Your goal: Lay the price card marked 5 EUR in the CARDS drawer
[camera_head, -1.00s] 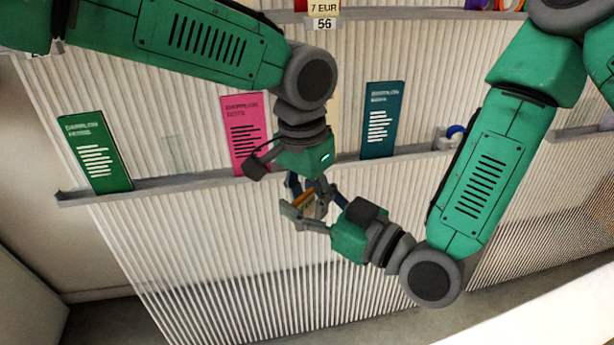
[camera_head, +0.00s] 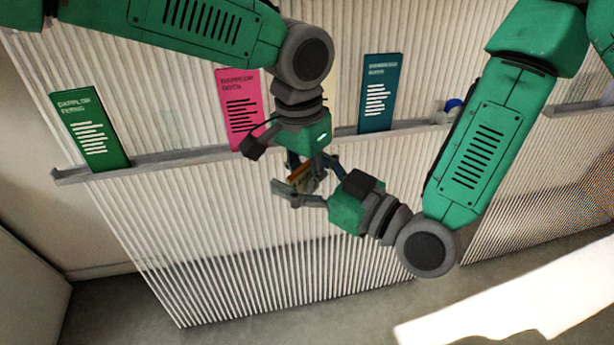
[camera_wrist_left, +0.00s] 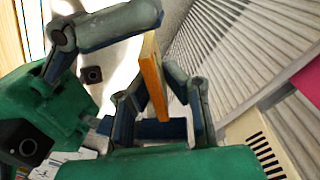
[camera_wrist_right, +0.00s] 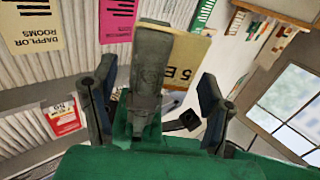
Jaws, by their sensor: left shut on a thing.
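The price card shows "5 E" on its pale yellow face (camera_wrist_right: 188,56) in the right wrist view; the rest of the marking is hidden. In the left wrist view its orange edge (camera_wrist_left: 153,80) stands between my left fingers. In the head view it is a small orange piece (camera_head: 299,173). My left gripper (camera_head: 308,176) is shut on the card. My right gripper (camera_head: 298,189) is beside it, close to the card, with its fingers spread apart in the right wrist view. The CARDS drawer is not recognisable in any view.
A ribbed white wall panel carries a grey ledge (camera_head: 200,155) with a green poster (camera_head: 90,130), a pink poster (camera_head: 240,110) and a teal poster (camera_head: 380,94). A white surface (camera_head: 510,310) is at the lower right. Bare floor shows at the lower left.

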